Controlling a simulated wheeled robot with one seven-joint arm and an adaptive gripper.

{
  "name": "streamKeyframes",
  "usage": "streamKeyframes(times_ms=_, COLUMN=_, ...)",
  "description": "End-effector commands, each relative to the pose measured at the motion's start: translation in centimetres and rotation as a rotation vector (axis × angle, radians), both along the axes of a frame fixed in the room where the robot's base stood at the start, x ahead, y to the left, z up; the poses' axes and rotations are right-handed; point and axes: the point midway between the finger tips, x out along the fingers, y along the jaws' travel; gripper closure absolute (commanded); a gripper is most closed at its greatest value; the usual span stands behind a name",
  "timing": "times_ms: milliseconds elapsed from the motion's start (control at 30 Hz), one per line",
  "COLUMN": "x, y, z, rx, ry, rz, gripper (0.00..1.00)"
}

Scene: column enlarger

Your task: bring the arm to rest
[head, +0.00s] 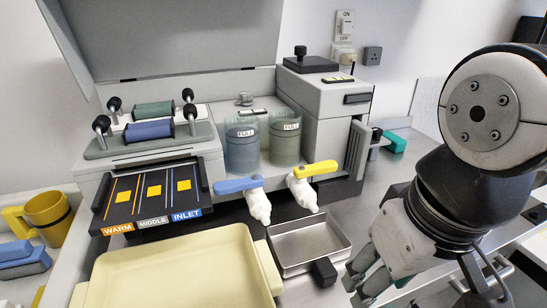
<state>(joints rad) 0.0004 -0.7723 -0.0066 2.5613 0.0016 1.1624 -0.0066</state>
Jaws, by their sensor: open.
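My gripper (362,278) is at the lower right of the head view, pointing down and to the left. My arm fills the right side of the picture, bent at a dark joint.
A cream tray (180,265) lies at the front left. Behind are a blue tap (239,185), a yellow tap (315,169), two containers marked FULL and a black panel (150,196). A yellow mug (47,212) stands at left.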

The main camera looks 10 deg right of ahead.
Motion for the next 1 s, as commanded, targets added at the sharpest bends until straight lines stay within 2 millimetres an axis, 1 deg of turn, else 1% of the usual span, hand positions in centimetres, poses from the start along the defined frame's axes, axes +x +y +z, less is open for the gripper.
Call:
streamKeyframes(times_ms=167, x=0.0, y=0.0, z=0.1, rx=0.002, ry=0.001, rz=-0.003, gripper=0.55)
streamKeyframes(times_ms=267, x=0.0, y=0.0, z=0.9, rx=0.002, ry=-0.010, rz=-0.003, gripper=0.55)
streamKeyframes(times_ms=367, x=-0.1, y=-0.1, z=2.9, rx=-0.001, ry=-0.037, rz=-0.004, gripper=0.55)
streamKeyframes(times_ms=500, x=-0.2, y=-0.2, z=6.4, rx=-0.005, ry=-0.091, rz=-0.004, gripper=0.55)
streamKeyframes(times_ms=600, x=-0.2, y=-0.2, z=8.5, rx=-0.008, ry=-0.127, rz=-0.003, gripper=0.55)
streamKeyframes(times_ms=700, x=-0.2, y=-0.2, z=9.9, rx=-0.010, ry=-0.154, rz=-0.003, gripper=0.55)
streamKeyframes(times_ms=833, x=-0.1, y=-0.3, z=10.7, rx=-0.011, ry=-0.172, rz=-0.002, gripper=0.55)
streamKeyframes(times_ms=1000, x=0.1, y=-0.3, z=10.6, rx=-0.012, ry=-0.176, rz=-0.002, gripper=0.55)
